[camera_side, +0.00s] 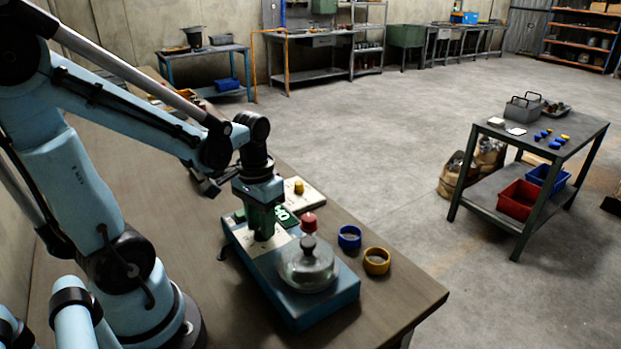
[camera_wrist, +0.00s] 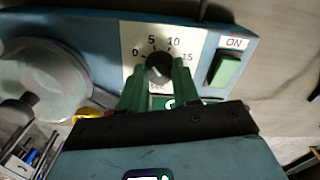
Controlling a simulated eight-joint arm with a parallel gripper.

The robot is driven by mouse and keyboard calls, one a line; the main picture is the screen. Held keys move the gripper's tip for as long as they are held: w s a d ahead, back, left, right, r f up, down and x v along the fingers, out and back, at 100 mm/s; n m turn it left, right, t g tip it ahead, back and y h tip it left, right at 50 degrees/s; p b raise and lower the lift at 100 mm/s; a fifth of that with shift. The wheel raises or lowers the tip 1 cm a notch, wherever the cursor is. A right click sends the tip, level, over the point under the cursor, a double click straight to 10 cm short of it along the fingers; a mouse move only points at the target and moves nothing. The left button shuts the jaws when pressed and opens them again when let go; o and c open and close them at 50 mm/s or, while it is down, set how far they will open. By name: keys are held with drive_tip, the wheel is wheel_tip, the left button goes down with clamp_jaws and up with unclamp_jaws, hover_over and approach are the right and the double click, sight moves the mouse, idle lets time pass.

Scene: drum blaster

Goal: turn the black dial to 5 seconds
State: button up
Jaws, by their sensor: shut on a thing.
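The black dial (camera_wrist: 159,67) sits on a white scale plate (camera_wrist: 133,34) marked 0, 5, 10 and 15, on the blue machine (camera_side: 322,305). My gripper (camera_wrist: 161,74) is shut on the dial, with one green finger on each side of it. The dial's pointer is too small and dark to read. In the side view my gripper (camera_side: 262,234) points down onto the machine's panel, and the fingers hide the dial there.
A green ON switch (camera_wrist: 226,69) is right of the scale plate. A lidded clear bowl (camera_side: 307,268) stands on the machine's near end. A red-topped item (camera_side: 309,222), a blue ring (camera_side: 349,237) and a yellow ring (camera_side: 377,261) are close by. The bench's front corner is bare.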

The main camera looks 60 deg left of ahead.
drive_tip(key=shift+m, duration=1.5)
drive_tip(key=o, duration=1.1)
drive_tip(key=shift+c, duration=0.2)
drive_tip(key=shift+r, duration=0.1)
wheel_tip(320, 180, up, 12)
